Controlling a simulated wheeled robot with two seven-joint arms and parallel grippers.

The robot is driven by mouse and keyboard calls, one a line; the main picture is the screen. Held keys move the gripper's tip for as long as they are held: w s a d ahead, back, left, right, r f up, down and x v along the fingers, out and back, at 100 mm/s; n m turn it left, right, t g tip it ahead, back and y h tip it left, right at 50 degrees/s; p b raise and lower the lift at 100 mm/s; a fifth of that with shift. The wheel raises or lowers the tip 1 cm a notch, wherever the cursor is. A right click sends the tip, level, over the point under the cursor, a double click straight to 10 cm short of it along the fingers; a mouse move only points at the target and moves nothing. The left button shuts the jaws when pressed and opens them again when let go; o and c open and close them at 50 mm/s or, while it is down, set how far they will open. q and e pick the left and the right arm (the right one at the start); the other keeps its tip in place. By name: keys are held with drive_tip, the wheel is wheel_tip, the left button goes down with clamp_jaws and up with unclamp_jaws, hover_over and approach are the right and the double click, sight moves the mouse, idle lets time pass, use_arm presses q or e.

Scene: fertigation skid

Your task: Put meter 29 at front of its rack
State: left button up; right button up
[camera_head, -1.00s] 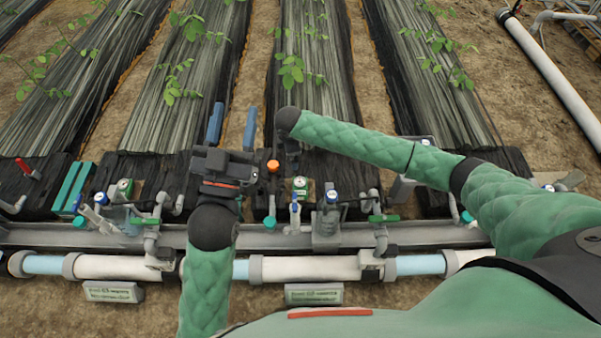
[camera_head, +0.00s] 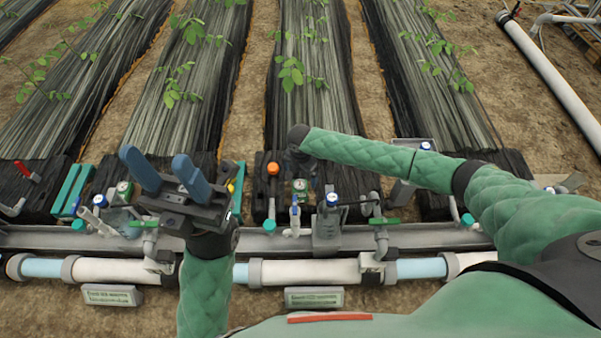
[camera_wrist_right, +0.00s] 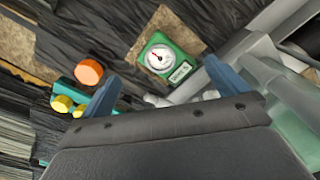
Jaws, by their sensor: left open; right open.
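A green meter with a round white dial (camera_head: 300,185) sits on a brown patch in the middle of the skid. It also shows in the right wrist view as a green meter (camera_wrist_right: 166,60), its label too small to read. My right gripper (camera_wrist_right: 163,84) is open, with its blue fingers either side of the meter's near edge and nothing between them. My left gripper (camera_head: 165,170) is open and empty, raised over the left part of the skid. Another green meter (camera_head: 124,187) stands just left of it. I cannot tell which is meter 29.
A teal rack-like piece (camera_head: 72,190) stands at the left. Another teal piece (camera_head: 239,180) shows partly behind my left gripper. An orange knob (camera_head: 273,168) stands left of the middle meter. Blue-capped valves (camera_head: 332,198) and a green-handled valve (camera_head: 384,220) stand to its right.

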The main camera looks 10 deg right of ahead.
sight(300, 184)
wheel_tip(300, 184, down, 7)
drive_tip(key=shift+f+b, duration=0.15)
drive_tip(key=shift+b, duration=0.9)
